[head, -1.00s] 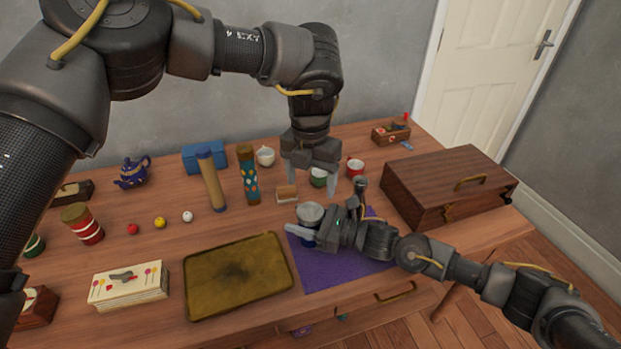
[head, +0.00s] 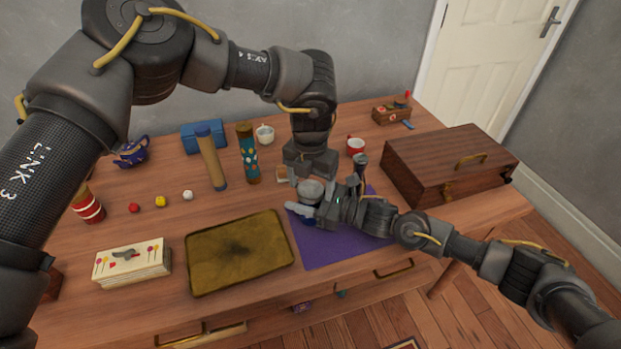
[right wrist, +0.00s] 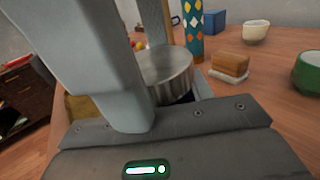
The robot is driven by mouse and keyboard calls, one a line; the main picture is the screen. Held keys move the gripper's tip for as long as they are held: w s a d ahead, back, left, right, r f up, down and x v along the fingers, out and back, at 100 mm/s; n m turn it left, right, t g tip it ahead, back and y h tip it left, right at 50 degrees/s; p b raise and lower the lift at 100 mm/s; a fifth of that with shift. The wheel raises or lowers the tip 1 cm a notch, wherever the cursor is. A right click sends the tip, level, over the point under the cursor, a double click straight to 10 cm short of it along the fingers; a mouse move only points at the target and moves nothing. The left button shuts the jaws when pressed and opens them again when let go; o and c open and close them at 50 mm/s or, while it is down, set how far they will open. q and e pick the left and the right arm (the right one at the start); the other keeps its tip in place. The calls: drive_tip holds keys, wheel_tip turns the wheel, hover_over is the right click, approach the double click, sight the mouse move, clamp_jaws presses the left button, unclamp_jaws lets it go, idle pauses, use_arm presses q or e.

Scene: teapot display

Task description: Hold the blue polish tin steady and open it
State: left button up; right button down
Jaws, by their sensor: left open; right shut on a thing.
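The polish tin (head: 311,188) stands on the purple cloth (head: 318,248), its round silver lid facing up. A bit of blue shows low at its side. My right gripper (head: 312,211) is shut on the tin's body from the right side. My left gripper (head: 311,178) points down, open, directly over the tin, its fingers close around the lid; I cannot tell if they touch it. In the right wrist view the ridged silver lid (right wrist: 165,75) shows beside a large grey finger, and the tin's lower part is hidden.
A brass tray (head: 240,252) lies left of the cloth. A wooden case (head: 450,175) stands to the right. A sponge-like block (right wrist: 229,66) stands near the tin.

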use_arm(q)
drive_tip(key=c, duration=1)
drive_tip(key=n, duration=0.2)
drive_tip(key=shift+n, duration=0.4)
drive_tip(key=shift+r, duration=0.2)
drive_tip(key=shift+r, duration=0.95)
